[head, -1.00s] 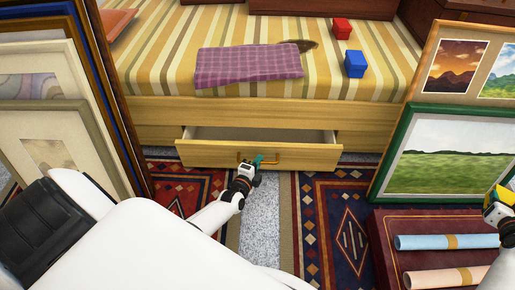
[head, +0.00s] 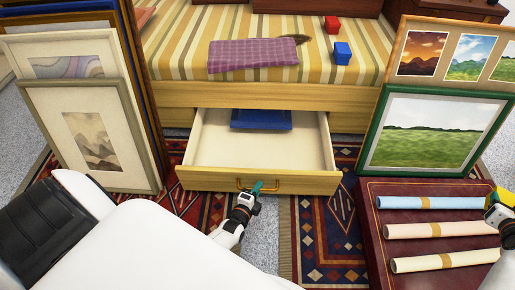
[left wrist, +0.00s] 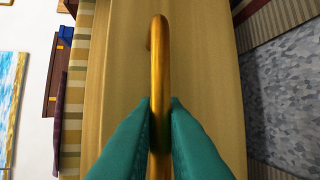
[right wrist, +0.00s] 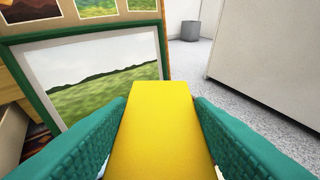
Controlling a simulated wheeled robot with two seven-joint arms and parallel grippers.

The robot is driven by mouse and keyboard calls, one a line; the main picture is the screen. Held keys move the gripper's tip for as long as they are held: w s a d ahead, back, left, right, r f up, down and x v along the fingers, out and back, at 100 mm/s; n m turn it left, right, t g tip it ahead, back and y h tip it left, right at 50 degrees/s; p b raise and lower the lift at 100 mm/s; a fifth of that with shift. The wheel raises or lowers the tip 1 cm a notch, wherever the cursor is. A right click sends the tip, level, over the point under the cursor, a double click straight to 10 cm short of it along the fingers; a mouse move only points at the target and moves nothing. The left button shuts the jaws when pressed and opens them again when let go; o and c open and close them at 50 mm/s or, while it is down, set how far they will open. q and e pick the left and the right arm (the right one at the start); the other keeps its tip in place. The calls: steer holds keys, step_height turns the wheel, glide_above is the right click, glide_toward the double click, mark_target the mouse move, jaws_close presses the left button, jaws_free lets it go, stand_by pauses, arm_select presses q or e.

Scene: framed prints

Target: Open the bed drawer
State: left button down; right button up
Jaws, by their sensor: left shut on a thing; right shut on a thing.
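The bed drawer (head: 300,183) is pulled well out from under the bed (head: 200,94). A dark blue flat thing (head: 262,119) lies inside it toward the back. My left gripper (head: 256,188) is at the drawer's front. In the left wrist view its teal fingers (left wrist: 160,135) are shut on the brass handle (left wrist: 158,60). My right gripper (right wrist: 160,125) is shut on a yellow block (right wrist: 160,120), held between its fingers. In the head view the yellow block (head: 505,195) shows only partly at the right edge.
Framed prints (head: 92,135) lean at the left. A green-framed landscape (head: 440,133) leans at the right, above a dark red chest (head: 385,245) bearing rolled prints (head: 430,230).

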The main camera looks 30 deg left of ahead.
arm_select(q)
steer(key=shift+s+d, duration=0.45)
steer(key=shift+s, duration=0.2)
arm_select(e)
steer(key=shift+s+d+r, duration=0.2)
steer(key=shift+s+d, duration=0.05)
steer(key=shift+s, duration=0.15)
arm_select(q)
steer(key=c, duration=1.5)
jaws_free()
steer(key=shift+a, duration=0.1)
